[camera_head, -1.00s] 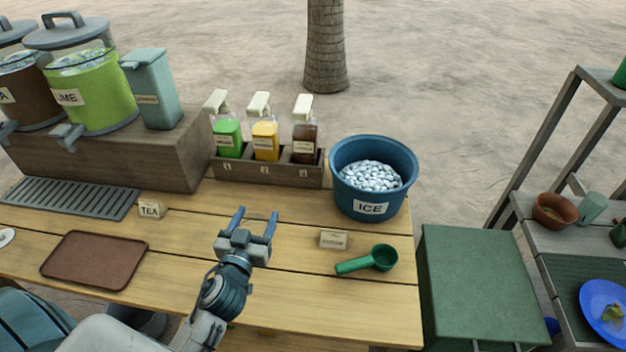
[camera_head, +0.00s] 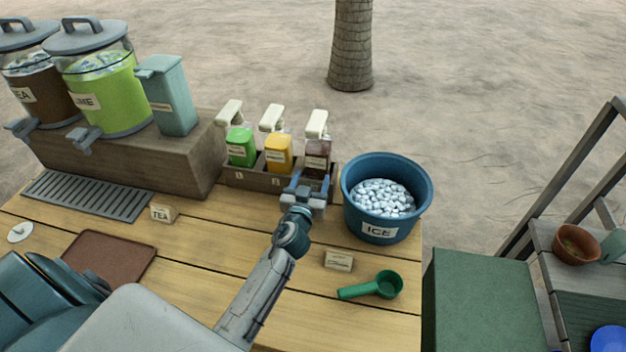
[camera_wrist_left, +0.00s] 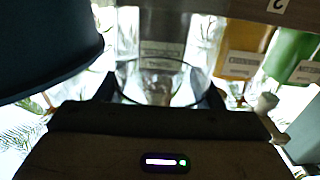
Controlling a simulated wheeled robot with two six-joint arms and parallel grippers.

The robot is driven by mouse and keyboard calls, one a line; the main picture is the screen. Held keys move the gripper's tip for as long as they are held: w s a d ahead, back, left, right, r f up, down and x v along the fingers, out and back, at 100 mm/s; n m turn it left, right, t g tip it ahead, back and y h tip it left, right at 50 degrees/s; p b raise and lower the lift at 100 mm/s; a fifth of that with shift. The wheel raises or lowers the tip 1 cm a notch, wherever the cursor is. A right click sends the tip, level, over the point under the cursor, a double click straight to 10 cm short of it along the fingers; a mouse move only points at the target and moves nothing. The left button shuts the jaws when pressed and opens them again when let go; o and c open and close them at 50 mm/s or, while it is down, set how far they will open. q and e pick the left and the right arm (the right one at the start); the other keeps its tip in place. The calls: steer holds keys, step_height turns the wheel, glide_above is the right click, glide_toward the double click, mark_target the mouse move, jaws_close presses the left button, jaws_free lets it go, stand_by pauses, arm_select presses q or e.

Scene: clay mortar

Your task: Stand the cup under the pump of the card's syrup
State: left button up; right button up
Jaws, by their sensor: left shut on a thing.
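My left gripper (camera_head: 305,186) is at the front of the syrup rack (camera_head: 240,180), before the third bottle from the left. In the left wrist view it is shut on a clear, see-through cup (camera_wrist_left: 188,85). The cup hardly shows in the head view, so its exact place under the pump cannot be told. The rack holds a green syrup (camera_head: 241,150), a yellow syrup (camera_head: 278,155) and a dark brown syrup (camera_head: 317,158), each with a cream pump. A small card (camera_head: 338,261) stands on the table; its writing is too small to read. My right gripper is out of view.
A blue ice bucket (camera_head: 385,222) stands close to the right of my left gripper. A green scoop (camera_head: 375,287) lies in front of it. A TEA card (camera_head: 163,213), a drip grate (camera_head: 85,193) and a brown tray (camera_head: 115,258) are to the left.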

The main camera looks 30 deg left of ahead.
arm_select(q)
steer(key=x, duration=0.2)
steer(key=shift+w+a+f, duration=0.1)
steer(key=shift+w+a, duration=0.1)
steer(key=shift+w, duration=0.2)
steer(key=f, duration=0.1)
steer(key=f+b, duration=0.1)
steer(key=f, duration=0.1)
steer(key=shift+w+a, duration=0.1)
steer(key=shift+w, duration=0.15)
steer(key=shift+f, duration=0.35)
steer(key=shift+f+b, duration=0.15)
steer(key=shift+b, duration=0.15)
steer(key=o, duration=1.2)
